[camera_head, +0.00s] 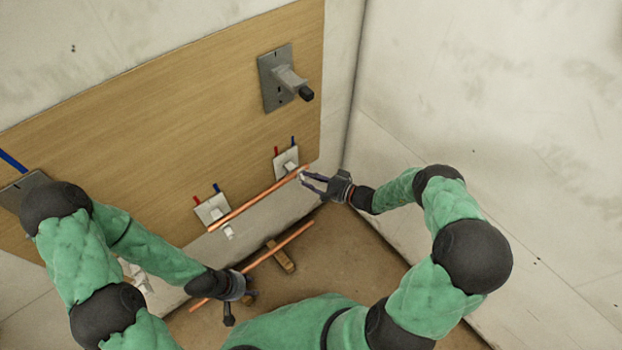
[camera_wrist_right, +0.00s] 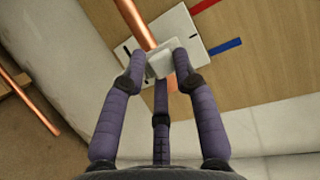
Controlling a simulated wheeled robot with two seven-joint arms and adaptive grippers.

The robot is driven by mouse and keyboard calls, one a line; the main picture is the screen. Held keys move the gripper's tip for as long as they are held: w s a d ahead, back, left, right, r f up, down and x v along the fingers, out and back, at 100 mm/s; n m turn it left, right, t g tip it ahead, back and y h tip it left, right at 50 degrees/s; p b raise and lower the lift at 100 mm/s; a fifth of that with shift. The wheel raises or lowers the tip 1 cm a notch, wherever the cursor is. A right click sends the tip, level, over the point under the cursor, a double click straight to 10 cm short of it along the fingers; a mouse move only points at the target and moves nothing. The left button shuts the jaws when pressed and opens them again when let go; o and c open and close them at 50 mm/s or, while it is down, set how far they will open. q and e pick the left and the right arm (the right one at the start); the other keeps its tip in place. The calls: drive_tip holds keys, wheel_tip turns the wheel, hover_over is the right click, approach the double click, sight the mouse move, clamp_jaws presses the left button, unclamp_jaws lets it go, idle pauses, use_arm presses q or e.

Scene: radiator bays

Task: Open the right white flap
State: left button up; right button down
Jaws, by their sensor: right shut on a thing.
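The right white flap (camera_wrist_right: 160,66) is a small pale block on a white plate with black marks (camera_wrist_right: 190,40). In the head view the right white plate (camera_head: 284,158) is low on the wooden board, between a red and a blue strip. My right gripper (camera_head: 304,178) reaches it from the right. In the wrist view its purple fingers (camera_wrist_right: 160,75) are closed around the flap's sides.
A second white plate with a flap (camera_head: 212,210) sits to the left. A grey bracket (camera_head: 276,80) juts from the wooden board (camera_head: 180,110) above. A lower copper pipe (camera_head: 285,243) rests on a wooden block (camera_head: 280,257) near the floor. A wall rises close on the right.

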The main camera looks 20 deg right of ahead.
drive_tip(key=c, duration=1.1)
unclamp_jaws()
drive_tip(key=shift+s+r, duration=0.1)
drive_tip(key=v, duration=1.2)
drive_tip(key=shift+o, duration=0.3)
